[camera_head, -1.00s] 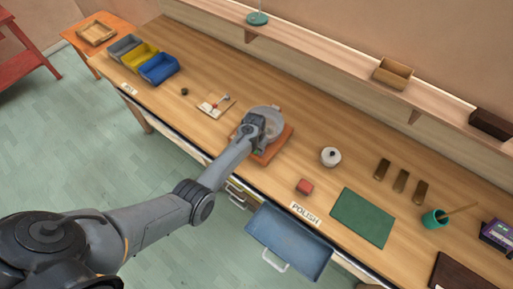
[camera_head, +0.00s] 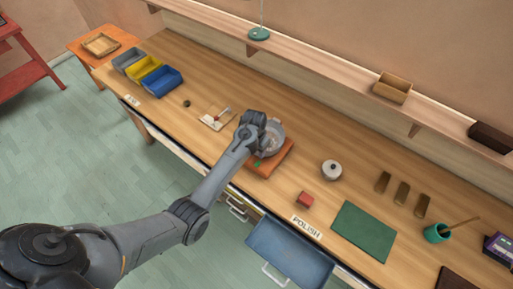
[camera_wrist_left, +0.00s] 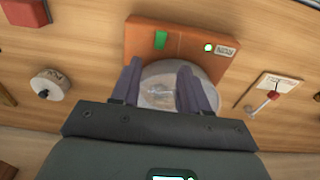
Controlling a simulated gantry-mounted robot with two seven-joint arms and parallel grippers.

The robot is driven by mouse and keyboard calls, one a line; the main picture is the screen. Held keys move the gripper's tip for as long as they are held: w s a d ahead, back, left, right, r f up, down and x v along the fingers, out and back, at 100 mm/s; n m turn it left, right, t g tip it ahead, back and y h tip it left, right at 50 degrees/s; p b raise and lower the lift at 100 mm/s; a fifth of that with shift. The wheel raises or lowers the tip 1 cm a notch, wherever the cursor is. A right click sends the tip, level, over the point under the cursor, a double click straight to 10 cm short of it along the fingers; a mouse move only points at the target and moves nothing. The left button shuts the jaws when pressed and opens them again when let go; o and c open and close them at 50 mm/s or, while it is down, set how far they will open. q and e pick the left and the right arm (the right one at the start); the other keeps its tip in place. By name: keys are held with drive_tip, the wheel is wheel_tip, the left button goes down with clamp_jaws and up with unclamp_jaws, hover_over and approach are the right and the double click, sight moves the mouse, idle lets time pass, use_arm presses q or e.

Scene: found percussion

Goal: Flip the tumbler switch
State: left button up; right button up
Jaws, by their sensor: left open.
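The tumbler has an orange base (camera_head: 272,164) and a round, pale grey bowl (camera_head: 276,141), and stands mid-bench. In the left wrist view, the base (camera_wrist_left: 145,30) carries a green switch (camera_wrist_left: 161,40), a round green light (camera_wrist_left: 208,48) that looks lit, and a small white label. The switch also shows as a green spot in the head view (camera_head: 257,164). My right gripper is out of view.
A lidded pot (camera_head: 331,170) and a red block (camera_head: 304,199) are on one side. A card with a red-tipped piece (camera_head: 217,117) is on the other. An open blue drawer (camera_head: 288,252) juts from the bench front. A shelf (camera_head: 320,62) runs behind.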

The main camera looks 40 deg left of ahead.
use_arm(q)
drive_tip(key=shift+r, duration=0.8)
drive_tip(key=shift+s, duration=0.1)
